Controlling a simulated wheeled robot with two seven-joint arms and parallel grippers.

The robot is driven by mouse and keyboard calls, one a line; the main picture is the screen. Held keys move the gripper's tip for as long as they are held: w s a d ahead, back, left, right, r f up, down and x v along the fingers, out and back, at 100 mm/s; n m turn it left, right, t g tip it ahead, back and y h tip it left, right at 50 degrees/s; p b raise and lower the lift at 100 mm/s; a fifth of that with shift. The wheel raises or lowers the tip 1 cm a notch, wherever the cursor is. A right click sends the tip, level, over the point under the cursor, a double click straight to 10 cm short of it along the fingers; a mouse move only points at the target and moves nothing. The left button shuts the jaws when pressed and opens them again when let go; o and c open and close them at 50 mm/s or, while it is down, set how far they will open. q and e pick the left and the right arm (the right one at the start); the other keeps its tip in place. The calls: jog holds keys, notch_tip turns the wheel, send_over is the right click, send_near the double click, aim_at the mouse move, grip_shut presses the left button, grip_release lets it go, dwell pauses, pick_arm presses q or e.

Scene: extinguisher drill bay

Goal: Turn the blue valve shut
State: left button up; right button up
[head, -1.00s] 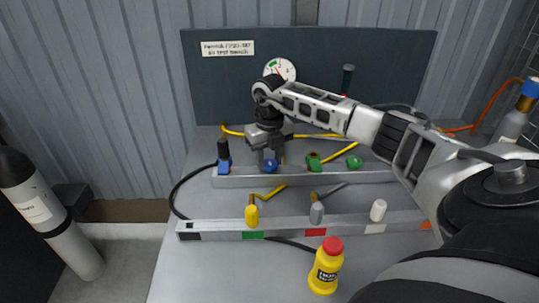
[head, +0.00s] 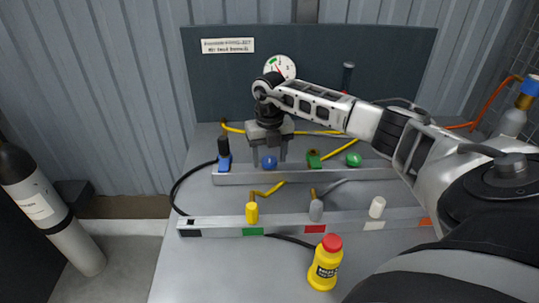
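The blue valve knob (head: 269,162) is small and round and sits on the rear grey rail of the bench. My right gripper (head: 269,161) points down at it, with one finger on each side of the knob. The fingers are apart, and gaps show between them and the knob. I cannot tell whether either finger touches it. My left gripper is not in view.
A blue fitting with a black plug (head: 224,155) stands close left of the gripper. A green fitting (head: 314,158) and green knob (head: 354,160) are to the right. The front rail (head: 283,230) holds several plugs. A yellow bottle (head: 325,265) stands in front.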

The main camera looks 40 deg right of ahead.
aim_at(270, 159)
jog(key=shift+r, duration=0.55)
notch_tip(270, 159, up, 15)
jog(key=b, duration=0.1)
jog(key=shift+f, duration=0.15)
dwell(0.5)
